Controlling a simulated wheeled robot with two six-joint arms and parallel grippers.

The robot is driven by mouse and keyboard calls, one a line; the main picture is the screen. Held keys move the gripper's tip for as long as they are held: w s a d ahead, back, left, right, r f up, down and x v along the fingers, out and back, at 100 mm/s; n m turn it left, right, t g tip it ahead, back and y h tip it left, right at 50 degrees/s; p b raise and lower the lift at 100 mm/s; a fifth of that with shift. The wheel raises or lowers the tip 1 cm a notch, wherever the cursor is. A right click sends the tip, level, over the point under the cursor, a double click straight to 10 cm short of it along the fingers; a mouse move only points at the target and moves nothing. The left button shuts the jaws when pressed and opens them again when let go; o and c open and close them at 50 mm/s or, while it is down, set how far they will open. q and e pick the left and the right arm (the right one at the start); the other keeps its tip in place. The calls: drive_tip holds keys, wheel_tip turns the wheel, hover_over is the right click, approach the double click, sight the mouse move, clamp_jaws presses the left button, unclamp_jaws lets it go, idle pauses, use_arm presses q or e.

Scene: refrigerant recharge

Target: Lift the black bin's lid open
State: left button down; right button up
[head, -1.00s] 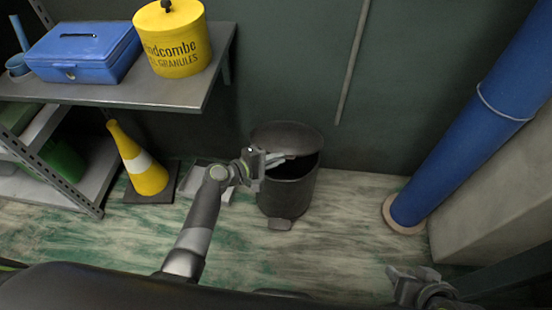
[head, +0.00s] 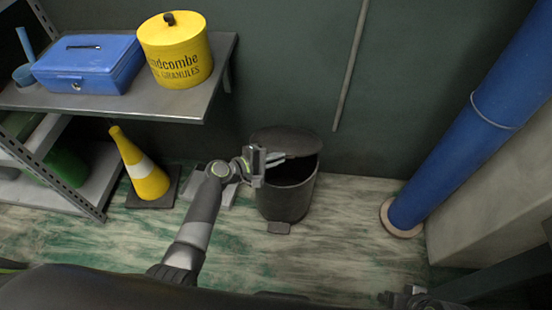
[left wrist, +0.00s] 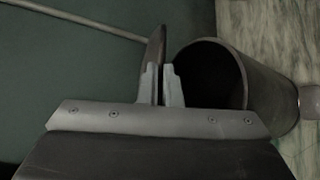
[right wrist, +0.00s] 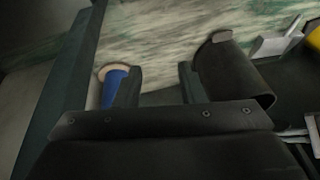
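The black bin (head: 287,198) stands on the floor against the wall; its open mouth also shows in the left wrist view (left wrist: 275,85). Its lid (head: 285,140) is tilted up and back, leaning near the wall, and shows edge-on in the left wrist view (left wrist: 156,45). My left gripper (head: 275,159) is at the lid's left side above the mouth. In the left wrist view its fingers are close together with the lid's edge between them. My right gripper (right wrist: 158,82) is open and empty, low at the lower right of the head view, away from the bin.
A yellow cone (head: 145,172) and a grey dustpan-like item (head: 217,190) are left of the bin. A shelf (head: 190,98) holds a blue box (head: 90,68) and a yellow tub (head: 178,55). A blue pipe (head: 455,140) rises at right. Floor in front is clear.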

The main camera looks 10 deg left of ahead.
use_arm(q)
drive_tip(key=shift+w+r+p, duration=0.4)
drive_tip(key=shift+r, duration=0.25)
drive_tip(key=shift+w+r, duration=0.15)
use_arm(e)
drive_tip(key=shift+s+d+f+g, duration=0.2)
drive_tip(key=shift+f+g, duration=0.2)
drive_tip(key=shift+f, duration=0.3)
use_arm(q)
drive_tip(key=shift+w+r, duration=0.1)
drive_tip(key=shift+r, duration=0.05)
use_arm(e)
drive_tip(key=shift+w, duration=0.1)
use_arm(q)
drive_tip(key=shift+p, duration=0.3)
use_arm(e)
drive_tip(key=shift+f, duration=0.15)
use_arm(q)
drive_tip(key=shift+w+r, duration=0.1)
use_arm(e)
drive_tip(key=shift+d+f, duration=0.1)
drive_tip(key=shift+f, duration=0.05)
drive_tip(key=shift+s, duration=0.25)
use_arm(q)
drive_tip(key=c, duration=1.6)
unclamp_jaws()
